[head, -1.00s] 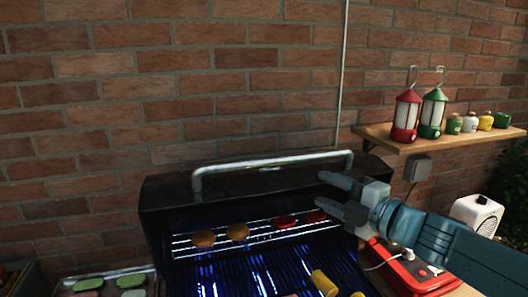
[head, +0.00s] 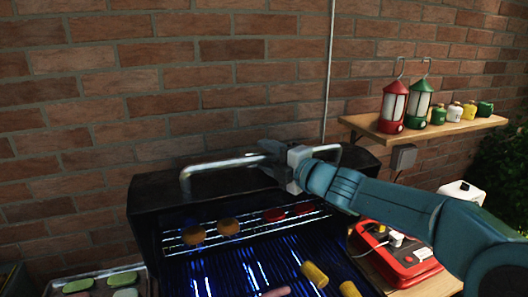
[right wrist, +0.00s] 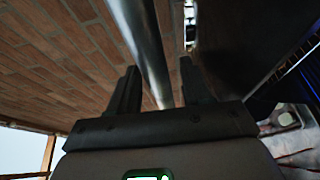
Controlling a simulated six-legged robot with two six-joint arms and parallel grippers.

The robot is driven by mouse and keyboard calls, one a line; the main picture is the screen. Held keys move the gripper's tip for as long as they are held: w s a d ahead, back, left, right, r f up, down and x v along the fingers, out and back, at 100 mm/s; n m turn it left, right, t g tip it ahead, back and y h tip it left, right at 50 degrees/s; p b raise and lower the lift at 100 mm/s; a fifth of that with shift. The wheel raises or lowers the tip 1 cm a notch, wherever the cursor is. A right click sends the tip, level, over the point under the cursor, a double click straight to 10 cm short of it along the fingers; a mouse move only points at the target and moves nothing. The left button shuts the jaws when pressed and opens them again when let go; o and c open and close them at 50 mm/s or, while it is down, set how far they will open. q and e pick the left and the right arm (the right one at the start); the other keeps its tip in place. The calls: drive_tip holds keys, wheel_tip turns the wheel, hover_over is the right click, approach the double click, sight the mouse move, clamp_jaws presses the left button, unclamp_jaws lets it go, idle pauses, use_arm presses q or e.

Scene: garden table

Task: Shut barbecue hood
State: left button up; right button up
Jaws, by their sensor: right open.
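The barbecue hood (head: 152,192) is black and stands raised at the back of the grill, with a silver bar handle (head: 215,164) along its top edge. My right gripper (head: 266,158) is at the right half of this handle, its arm coming in from the right. In the right wrist view the handle (right wrist: 146,45) runs between the two dark fingers of the open gripper (right wrist: 158,88). Whether a finger touches the bar I cannot tell. My left gripper is not in view.
Patties lie on the warming rack (head: 245,228) and other food on the lit grate (head: 240,268) below. A red case (head: 400,262) stands right of the grill. A wooden shelf (head: 455,128) with two lanterns hangs at right. A tray (head: 137,270) is at lower left.

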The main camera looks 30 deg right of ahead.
drive_tip(key=shift+w+a, duration=0.25)
drive_tip(key=shift+w, duration=0.55)
drive_tip(key=shift+d, duration=0.1)
drive_tip(key=shift+s, duration=0.1)
